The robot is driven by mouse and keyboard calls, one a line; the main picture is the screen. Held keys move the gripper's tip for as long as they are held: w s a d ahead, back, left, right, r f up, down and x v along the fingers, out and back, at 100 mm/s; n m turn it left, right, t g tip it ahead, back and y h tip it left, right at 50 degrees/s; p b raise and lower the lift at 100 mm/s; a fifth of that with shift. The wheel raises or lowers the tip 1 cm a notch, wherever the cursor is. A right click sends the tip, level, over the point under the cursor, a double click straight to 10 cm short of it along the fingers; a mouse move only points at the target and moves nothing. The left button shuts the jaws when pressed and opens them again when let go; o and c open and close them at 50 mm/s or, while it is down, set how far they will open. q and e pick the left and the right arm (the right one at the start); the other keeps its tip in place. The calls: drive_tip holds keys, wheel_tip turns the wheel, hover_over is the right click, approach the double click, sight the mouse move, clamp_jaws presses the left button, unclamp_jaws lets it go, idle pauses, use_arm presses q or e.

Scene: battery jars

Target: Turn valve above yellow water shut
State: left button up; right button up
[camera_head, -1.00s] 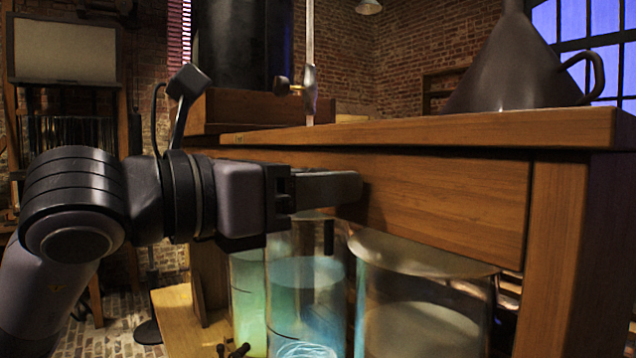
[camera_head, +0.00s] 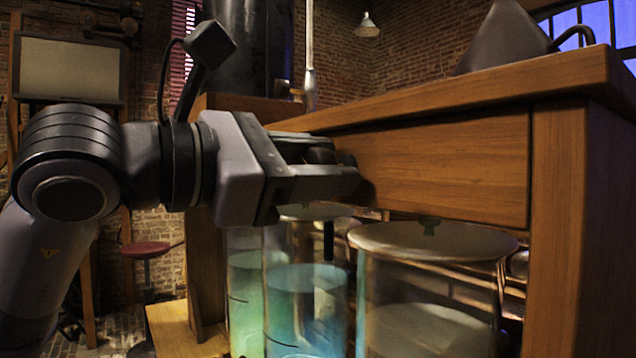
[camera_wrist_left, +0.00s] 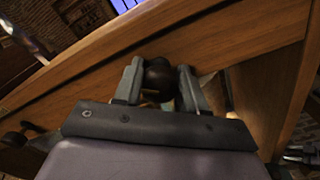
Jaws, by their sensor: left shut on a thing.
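My left gripper (camera_head: 338,172) reaches in from the left at the front of the wooden bench, level with its apron. In the left wrist view its two fingers (camera_wrist_left: 160,84) are closed on either side of a dark round knob (camera_wrist_left: 158,76), with a bit of brass colour below it. In the head view the knob is mostly hidden by the fingers. Below stand glass jars: a yellow-green one (camera_head: 245,305) at the left, a blue-green one (camera_head: 306,305) in the middle and a wide pale one (camera_head: 430,320) at the right. My right gripper is not in view.
The bench apron (camera_head: 445,168) runs close behind the fingers. A grey funnel (camera_head: 503,38) and a metal pipe (camera_head: 310,60) stand above the bench top. In the left wrist view, another dark knob (camera_wrist_left: 14,139) shows at the left.

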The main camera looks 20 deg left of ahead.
use_arm(q)
drive_tip(key=m+b, duration=0.1)
drive_tip(key=m, duration=0.3)
drive_tip(key=shift+m, duration=0.4)
drive_tip(key=m+b, duration=0.1)
drive_tip(key=m, duration=0.2)
drive_tip(key=shift+s+m, duration=0.1)
drive_tip(key=shift+m, duration=1.3)
drive_tip(key=o, duration=1)
drive_tip(key=shift+d, duration=0.1)
drive_tip(key=shift+b+v, duration=0.6)
drive_tip(key=shift+v, duration=3)
drive_tip(key=shift+f, duration=0.1)
